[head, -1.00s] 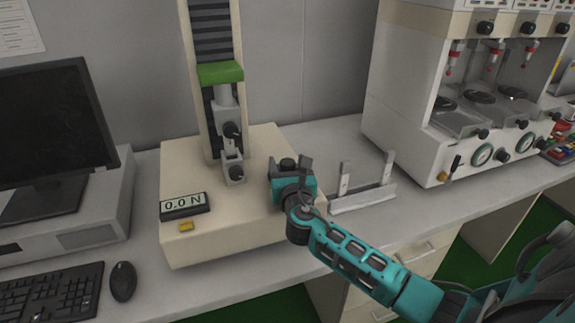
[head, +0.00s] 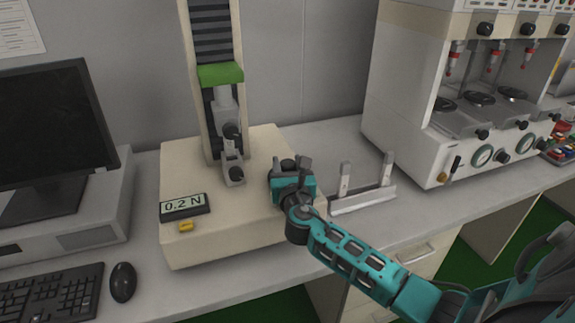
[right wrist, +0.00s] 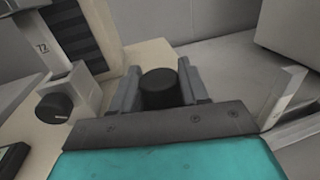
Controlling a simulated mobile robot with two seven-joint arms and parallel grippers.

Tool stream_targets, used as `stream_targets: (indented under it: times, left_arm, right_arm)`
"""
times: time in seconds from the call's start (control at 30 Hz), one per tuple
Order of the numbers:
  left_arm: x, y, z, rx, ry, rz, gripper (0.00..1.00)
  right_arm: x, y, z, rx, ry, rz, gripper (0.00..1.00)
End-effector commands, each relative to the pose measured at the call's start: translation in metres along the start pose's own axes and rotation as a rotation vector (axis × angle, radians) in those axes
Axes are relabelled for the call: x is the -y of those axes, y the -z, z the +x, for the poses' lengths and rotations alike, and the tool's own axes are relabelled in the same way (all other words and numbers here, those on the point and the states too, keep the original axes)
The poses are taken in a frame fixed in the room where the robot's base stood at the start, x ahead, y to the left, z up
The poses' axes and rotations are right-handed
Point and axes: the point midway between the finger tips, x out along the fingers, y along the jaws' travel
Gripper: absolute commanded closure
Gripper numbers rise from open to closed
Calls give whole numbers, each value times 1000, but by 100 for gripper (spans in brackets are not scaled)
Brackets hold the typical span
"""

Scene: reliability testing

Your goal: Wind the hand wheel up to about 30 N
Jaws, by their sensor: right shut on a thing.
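The pull tester (head: 225,215) is a cream machine with a tall column, a green crosshead (head: 220,74) and grips with black knobs below it. Its display (head: 184,206) reads 0.2 N. My right gripper (head: 290,168) is over the right side of the machine's base. In the right wrist view its two grey fingers (right wrist: 160,92) are shut on a black round knob (right wrist: 159,88), which appears to be the hand wheel's handle. The rest of the wheel is hidden by the gripper. My left gripper is not in view.
A grey rack with two uprights (head: 364,198) stands just right of my right gripper. A white machine (head: 420,110) with dials is at the back right. A monitor (head: 45,120), keyboard (head: 50,292) and mouse (head: 123,282) are at the left.

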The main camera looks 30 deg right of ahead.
Motion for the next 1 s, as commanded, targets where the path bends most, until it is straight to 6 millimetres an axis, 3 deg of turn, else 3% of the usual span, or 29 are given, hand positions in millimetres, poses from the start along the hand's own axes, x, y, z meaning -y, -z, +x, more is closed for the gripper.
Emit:
stream_targets:
  times: [1.0]
  left_arm:
    - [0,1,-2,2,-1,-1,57]
  right_arm:
    - [0,0,0,0,502,2,86]
